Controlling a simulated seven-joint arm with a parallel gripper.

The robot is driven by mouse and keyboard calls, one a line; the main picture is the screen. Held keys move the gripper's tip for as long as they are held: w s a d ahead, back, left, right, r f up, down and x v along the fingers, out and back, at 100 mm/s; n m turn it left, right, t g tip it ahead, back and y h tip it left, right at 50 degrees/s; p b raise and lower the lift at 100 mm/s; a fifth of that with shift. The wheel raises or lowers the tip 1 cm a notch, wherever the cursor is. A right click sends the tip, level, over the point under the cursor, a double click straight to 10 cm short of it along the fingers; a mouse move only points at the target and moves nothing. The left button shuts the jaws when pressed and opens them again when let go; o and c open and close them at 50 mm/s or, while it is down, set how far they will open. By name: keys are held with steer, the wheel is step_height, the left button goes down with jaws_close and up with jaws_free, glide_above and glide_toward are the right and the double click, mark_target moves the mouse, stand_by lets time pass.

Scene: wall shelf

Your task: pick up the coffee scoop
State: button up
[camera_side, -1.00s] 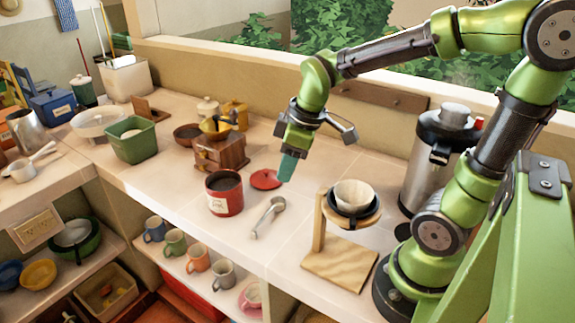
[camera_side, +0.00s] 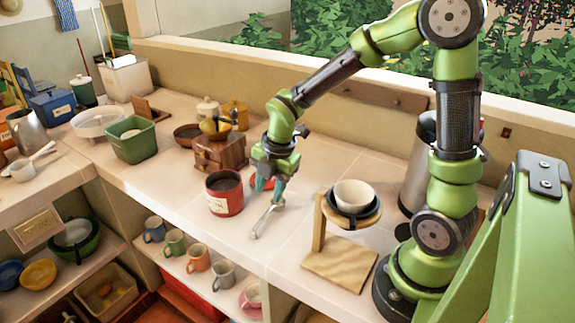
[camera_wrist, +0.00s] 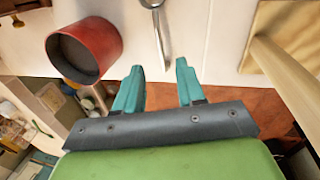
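The metal coffee scoop (camera_side: 262,221) lies on the counter, just right of the red coffee can. In the side view my gripper (camera_side: 270,190) is above its bowl end and partly hides the bowl. In the wrist view the scoop (camera_wrist: 161,32) is at the top centre, its handle running down toward the gap between my fingertips. My gripper (camera_wrist: 160,66) is open there, its two teal fingers apart with nothing between them. I cannot tell exactly how high the fingertips are above the scoop.
The red can (camera_side: 224,194) stands close on the left; it also shows in the wrist view (camera_wrist: 105,40). A wooden dripper stand (camera_side: 338,262) with a white cup is on the right. A red lid (camera_side: 262,183) is partly hidden behind my gripper. A wooden grinder (camera_side: 220,152) stands behind.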

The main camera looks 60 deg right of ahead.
mark_target(264, 217)
steer(key=f, duration=0.3)
steer(key=w+f, duration=0.1)
steer(key=f, duration=0.5)
steer(key=shift+w+a+f, duration=0.1)
steer(key=shift+w+a, duration=0.1)
steer(key=shift+w, duration=0.2)
steer(key=shift+c, duration=0.2)
jaws_close()
